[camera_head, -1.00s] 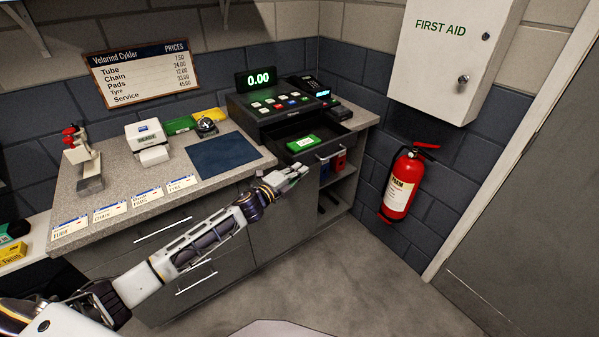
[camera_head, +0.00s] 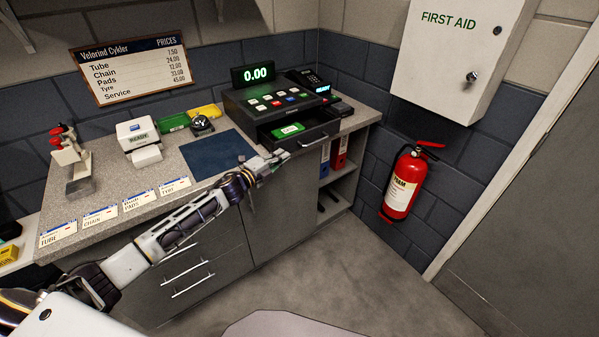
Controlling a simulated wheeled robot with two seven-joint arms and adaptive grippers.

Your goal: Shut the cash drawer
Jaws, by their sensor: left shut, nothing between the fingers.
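The cash drawer (camera_head: 321,131) sticks partly out of the front of the black cash register (camera_head: 262,104), with a green item (camera_head: 287,131) showing inside. My left gripper (camera_head: 280,156) is shut and empty. Its fingertips are at the left end of the drawer's front, near the counter's front edge; I cannot tell whether they touch it. My right gripper is not in view.
A dark blue mat (camera_head: 216,155) lies on the counter left of the register. A card terminal (camera_head: 307,80) stands at the register's right. A red extinguisher (camera_head: 404,184) hangs on the right wall.

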